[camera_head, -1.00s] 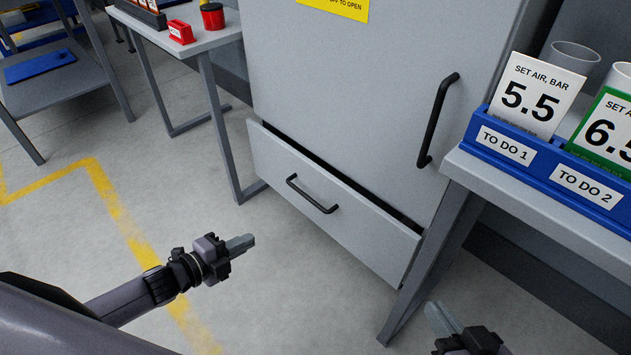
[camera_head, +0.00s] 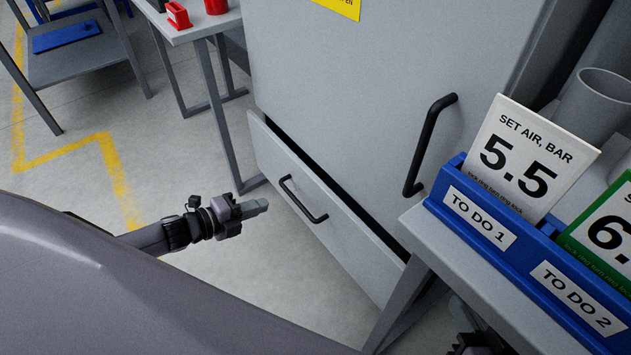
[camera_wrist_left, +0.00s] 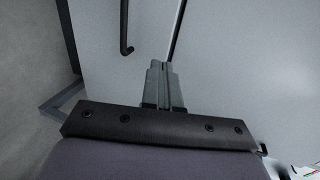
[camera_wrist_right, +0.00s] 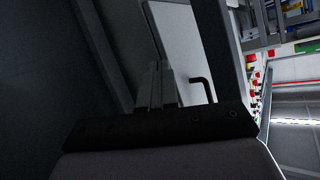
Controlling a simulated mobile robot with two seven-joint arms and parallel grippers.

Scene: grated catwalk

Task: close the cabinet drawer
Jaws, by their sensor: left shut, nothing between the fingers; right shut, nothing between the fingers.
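The grey cabinet drawer (camera_head: 325,222) is low on the cabinet (camera_head: 350,90) and stands slightly open, with a dark gap above its front. Its black bar handle (camera_head: 302,199) also shows in the left wrist view (camera_wrist_left: 126,35). My left gripper (camera_head: 257,207) is shut and empty, in front of the drawer and left of its lower edge in the head view, with no contact visible. In the left wrist view its fingers (camera_wrist_left: 158,82) point toward the drawer front. My right gripper's fingers (camera_wrist_right: 156,85) are shut and empty; in the head view that gripper is mostly hidden behind the right table.
A table (camera_head: 480,268) with a blue "TO DO" rack (camera_head: 500,236) stands close at the right. A small table (camera_head: 203,27) with red items is left of the cabinet. A grey shelf (camera_head: 85,60) is at far left. Floor left of the drawer is clear.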

